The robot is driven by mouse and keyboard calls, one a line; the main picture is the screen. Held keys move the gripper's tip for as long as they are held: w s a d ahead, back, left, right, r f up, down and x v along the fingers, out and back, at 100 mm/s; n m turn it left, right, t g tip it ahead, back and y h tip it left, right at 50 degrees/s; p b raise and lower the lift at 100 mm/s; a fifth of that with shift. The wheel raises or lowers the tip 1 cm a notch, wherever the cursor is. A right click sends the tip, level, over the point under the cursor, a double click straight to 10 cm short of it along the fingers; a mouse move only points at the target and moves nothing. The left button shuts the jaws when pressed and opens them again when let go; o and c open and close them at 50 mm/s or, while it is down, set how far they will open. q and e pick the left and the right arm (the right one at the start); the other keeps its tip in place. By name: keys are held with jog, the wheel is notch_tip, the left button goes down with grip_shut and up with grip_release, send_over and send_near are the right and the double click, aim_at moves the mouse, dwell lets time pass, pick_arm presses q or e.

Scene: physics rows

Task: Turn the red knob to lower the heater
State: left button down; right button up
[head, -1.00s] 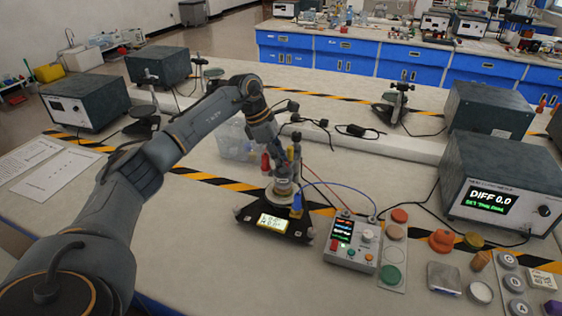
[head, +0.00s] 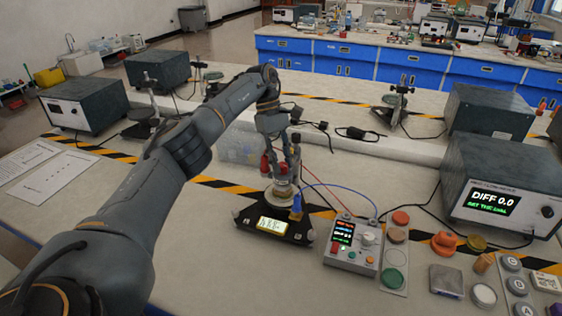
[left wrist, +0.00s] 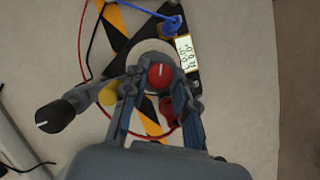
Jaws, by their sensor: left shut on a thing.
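The red knob (left wrist: 160,76) has a white line on its top and shows in the left wrist view. It sits over the round pale heater stage (left wrist: 140,56). My left gripper (left wrist: 157,88) has a finger on each side of the knob and is shut on it. The stage stands on a dark base (head: 245,222) with a lit display (head: 271,225). My right gripper is out of view.
A red post (head: 265,164) and a blue post (head: 296,206) with leads stand close to the gripper. A black knob (left wrist: 62,115) is beside the left finger. A grey control box (head: 352,243) stands right of the base. A DIFF 0.0 meter (head: 503,185) stands farther right.

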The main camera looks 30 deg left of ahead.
aim_at(282, 163)
pick_arm(q)
jog(key=shift+w+r+m, duration=0.1)
jog(key=shift+m, duration=0.5)
jog(key=shift+m+y, duration=0.3)
jog(key=c, duration=1.3)
grip_release()
jog(key=shift+g, duration=0.3)
jog(key=shift+c, duration=0.2)
notch_tip(282, 163, up, 10)
